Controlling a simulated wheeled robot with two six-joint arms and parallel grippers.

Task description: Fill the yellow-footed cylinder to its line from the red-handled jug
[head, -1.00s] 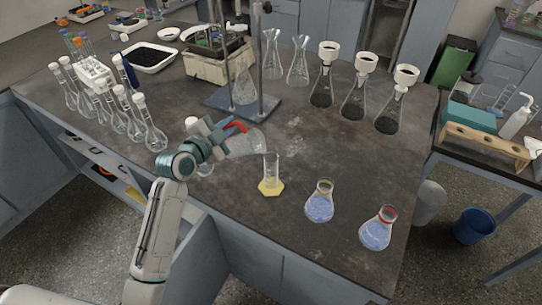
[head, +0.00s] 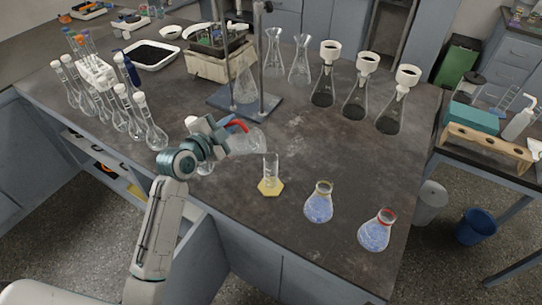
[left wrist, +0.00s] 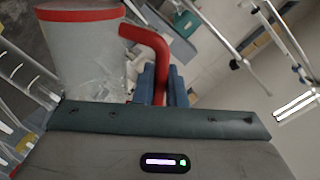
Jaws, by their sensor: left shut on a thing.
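The red-handled jug (head: 250,139) is clear and tilted, its mouth toward the right, just above and left of the cylinder in the head view. My left gripper (head: 226,128) is shut on its red handle (left wrist: 149,45); the jug body (left wrist: 88,55) with a red rim shows in the left wrist view. The yellow-footed cylinder (head: 270,172) stands upright on the bench on its yellow hexagonal foot. I cannot make out its line or its liquid level. The cylinder's edge is partly visible at lower left in the wrist view. My right gripper is out of view.
Two flasks with blue liquid, one yellow-collared (head: 319,204) and one red-collared (head: 377,231), stand right of the cylinder. Several long-necked flasks (head: 135,122) stand at left. The bench centre (head: 320,145) is clear.

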